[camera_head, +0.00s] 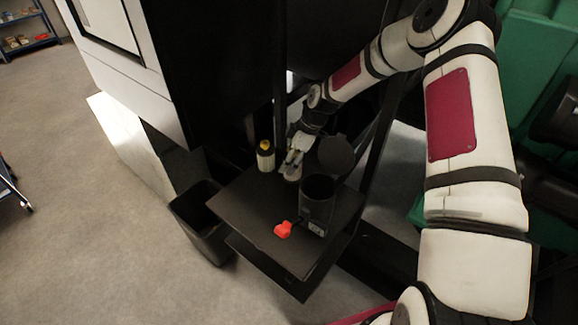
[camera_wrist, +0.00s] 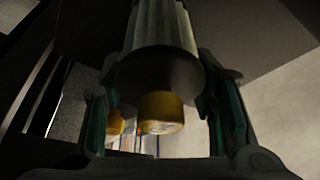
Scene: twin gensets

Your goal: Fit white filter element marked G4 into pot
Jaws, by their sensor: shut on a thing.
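My gripper (camera_head: 294,161) is over the back of the dark shelf, between a standing yellow-topped white cylinder (camera_head: 265,157) and the pot. In the wrist view its fingers (camera_wrist: 160,108) are shut around a pale ribbed filter element (camera_wrist: 162,28) with a dark end cap. A yellow round part (camera_wrist: 160,112) shows just beyond that cap; I cannot tell whether it belongs to the held element. No G4 mark is legible. The dark pot (camera_head: 317,204) stands upright to the right, with its mouth open. Its round lid (camera_head: 336,154) is swung up behind it.
A red-orange handle (camera_head: 283,230) sticks out at the pot's front left. The dark shelf (camera_head: 248,207) has bare room left of the pot. A black bin (camera_head: 207,225) stands below left. Dark uprights and a tall cabinet (camera_head: 215,75) flank the arm.

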